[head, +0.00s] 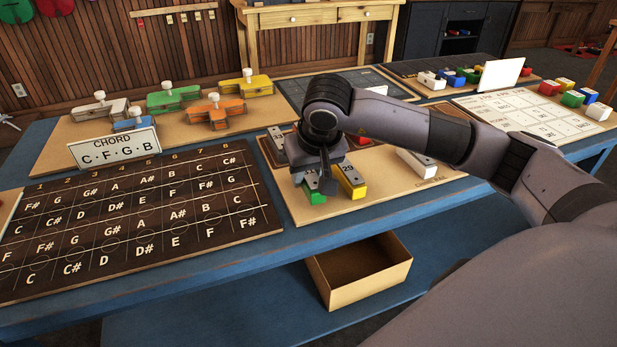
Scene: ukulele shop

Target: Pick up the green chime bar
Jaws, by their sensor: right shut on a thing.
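A small green bar (315,197) is on the tan board (390,190) in the middle of the table, low under my right gripper. My right gripper (327,188) points down at it and is shut on it, hiding part of the bar. I cannot tell whether the bar is lifted off the board. A yellow bar (352,183) with a number on its end stands just right of the gripper, very close to it. My left gripper is not in view.
A grey-white bar (416,163) lies on the same board. Knobbed pieces, one of them green (173,97), stand at the back left. A lettered dark board (130,215) and a CHORD sign (115,147) are at left. An open box (362,272) sits below the front edge.

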